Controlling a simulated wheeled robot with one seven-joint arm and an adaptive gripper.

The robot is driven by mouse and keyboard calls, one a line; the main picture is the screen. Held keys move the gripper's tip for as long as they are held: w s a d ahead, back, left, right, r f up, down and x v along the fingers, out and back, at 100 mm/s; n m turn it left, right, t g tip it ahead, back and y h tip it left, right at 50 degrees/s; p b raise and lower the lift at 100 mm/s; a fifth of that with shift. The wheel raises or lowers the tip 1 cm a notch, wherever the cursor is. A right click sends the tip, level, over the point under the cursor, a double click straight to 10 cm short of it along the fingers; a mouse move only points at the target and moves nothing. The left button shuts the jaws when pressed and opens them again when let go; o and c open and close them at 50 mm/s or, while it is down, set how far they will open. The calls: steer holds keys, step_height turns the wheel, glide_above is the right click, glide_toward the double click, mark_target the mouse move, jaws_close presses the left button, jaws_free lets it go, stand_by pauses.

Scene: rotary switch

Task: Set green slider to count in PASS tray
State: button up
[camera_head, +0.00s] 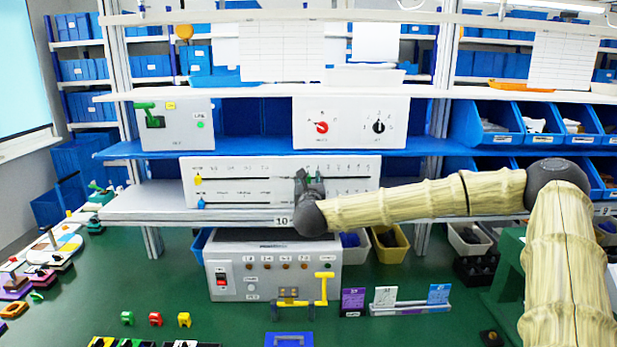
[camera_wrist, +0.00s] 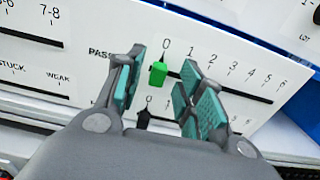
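The green slider (camera_wrist: 158,74) sits at the left end of the upper track, by the 0 mark of a 0–6 scale, on the white slider panel (camera_head: 240,182). The word PASS is partly visible to its left. My gripper (camera_wrist: 162,82) is open with teal-padded fingers on either side of the slider, with a gap on both sides. In the head view my gripper (camera_head: 309,190) is in front of the panel's middle. A black slider (camera_wrist: 143,118) is on the lower track near 0. I cannot tell which tray is the PASS tray.
A yellow slider (camera_head: 198,180) and a blue slider (camera_head: 201,203) are at the panel's left. A control box (camera_head: 273,268) stands below. Small coloured pieces (camera_head: 155,319), a blue tray (camera_head: 289,340) and cards (camera_head: 385,296) are on the green table.

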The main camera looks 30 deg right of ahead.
steer(key=shift+w+d, duration=0.3)
steer(key=shift+w, duration=0.1)
jaws_close()
steer(key=shift+f+b, duration=0.2)
steer(key=shift+b, duration=0.15)
